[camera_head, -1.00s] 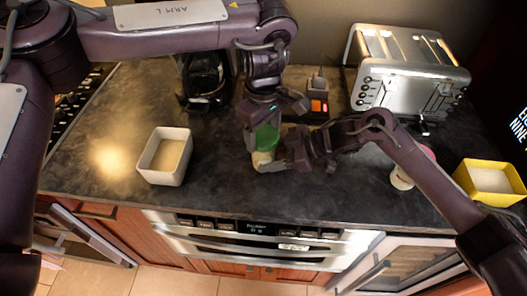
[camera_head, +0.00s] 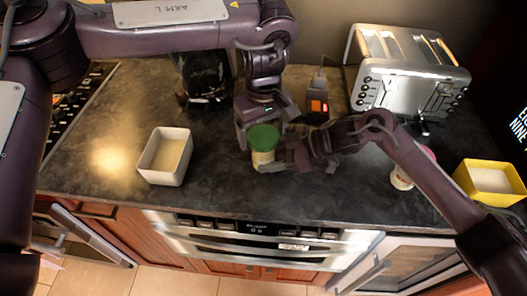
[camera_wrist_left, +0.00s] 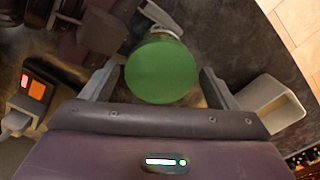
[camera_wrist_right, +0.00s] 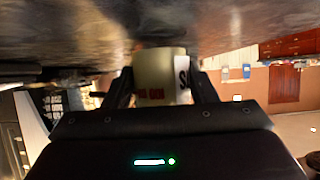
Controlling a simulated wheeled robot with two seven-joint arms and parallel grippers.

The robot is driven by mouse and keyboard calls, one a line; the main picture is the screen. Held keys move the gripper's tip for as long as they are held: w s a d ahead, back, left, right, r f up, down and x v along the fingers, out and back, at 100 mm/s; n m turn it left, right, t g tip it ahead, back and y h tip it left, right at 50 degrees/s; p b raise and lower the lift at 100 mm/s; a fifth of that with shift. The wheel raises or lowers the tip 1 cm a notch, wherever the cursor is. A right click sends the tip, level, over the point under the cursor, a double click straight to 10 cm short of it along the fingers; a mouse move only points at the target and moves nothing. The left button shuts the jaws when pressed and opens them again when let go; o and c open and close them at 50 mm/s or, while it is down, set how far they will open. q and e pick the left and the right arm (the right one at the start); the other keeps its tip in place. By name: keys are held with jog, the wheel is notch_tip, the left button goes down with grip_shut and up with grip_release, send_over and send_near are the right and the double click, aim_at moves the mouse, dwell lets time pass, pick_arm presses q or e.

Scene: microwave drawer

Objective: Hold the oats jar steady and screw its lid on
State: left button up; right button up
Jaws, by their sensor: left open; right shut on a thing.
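The oats jar (camera_head: 263,158) stands on the dark counter, pale with lettering that shows in the right wrist view (camera_wrist_right: 160,75). The green lid (camera_head: 263,138) sits on top of the jar, and looks level. My right gripper (camera_head: 272,163) is shut on the jar's body from the right side, low near the counter. My left gripper (camera_head: 259,128) is open above and behind the lid. In the left wrist view the round green lid (camera_wrist_left: 160,70) lies between the spread left fingers, with gaps on both sides. The lid's threads are hidden.
A white square bowl (camera_head: 164,156) stands to the left. A toaster (camera_head: 408,70), a white-and-red container (camera_head: 402,178) and a yellow box (camera_head: 489,180) are to the right. The counter in front is clear.

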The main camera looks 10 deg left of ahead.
pick_arm(q)
jog(key=shift+r, duration=2.5)
pick_arm(e)
jog(key=o, duration=1.5)
jog(key=shift+c, duration=0.2)
jog(key=v, duration=1.2)
